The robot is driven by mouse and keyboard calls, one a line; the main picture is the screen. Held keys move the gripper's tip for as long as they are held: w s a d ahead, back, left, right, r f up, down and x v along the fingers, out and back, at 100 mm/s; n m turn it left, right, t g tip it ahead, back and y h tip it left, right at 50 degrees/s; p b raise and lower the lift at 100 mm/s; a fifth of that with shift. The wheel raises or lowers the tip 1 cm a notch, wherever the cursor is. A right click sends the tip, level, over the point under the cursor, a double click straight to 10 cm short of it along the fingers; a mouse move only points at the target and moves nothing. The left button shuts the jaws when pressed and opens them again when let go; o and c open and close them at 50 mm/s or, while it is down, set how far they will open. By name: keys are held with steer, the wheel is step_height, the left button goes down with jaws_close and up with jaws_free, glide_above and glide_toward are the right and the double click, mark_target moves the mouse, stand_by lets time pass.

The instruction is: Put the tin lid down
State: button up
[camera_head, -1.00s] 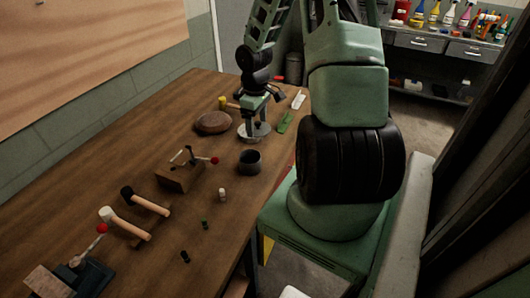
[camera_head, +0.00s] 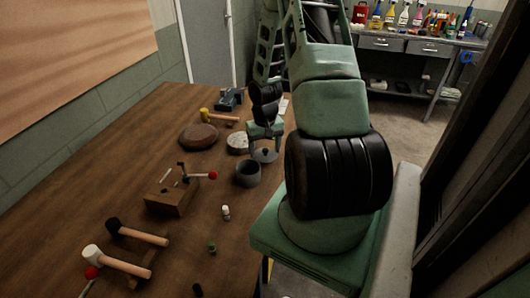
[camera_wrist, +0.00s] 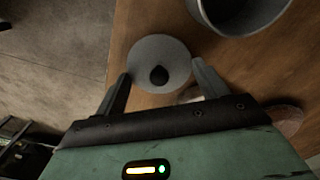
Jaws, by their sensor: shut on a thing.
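The tin lid is a grey disc with a dark knob, seen in the wrist view (camera_wrist: 150,50) and in the head view (camera_head: 266,157). My gripper (camera_wrist: 161,69) is shut on it, one finger at each side of the disc. In the head view my gripper (camera_head: 264,149) holds the lid near the table's right edge; I cannot tell how high it is. The dark grey tin (camera_head: 248,174) stands open just nearer the camera than the lid. Its rim also shows in the wrist view (camera_wrist: 203,22).
The table's left side is clear.

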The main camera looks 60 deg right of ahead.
mark_target(265, 149)
steer(key=shift+f, duration=1)
steer(key=shift+f, duration=0.15)
steer(key=o, duration=0.9)
steer(key=shift+o, duration=0.2)
step_height(265, 149, up, 12)
steer(key=shift+r, duration=0.2)
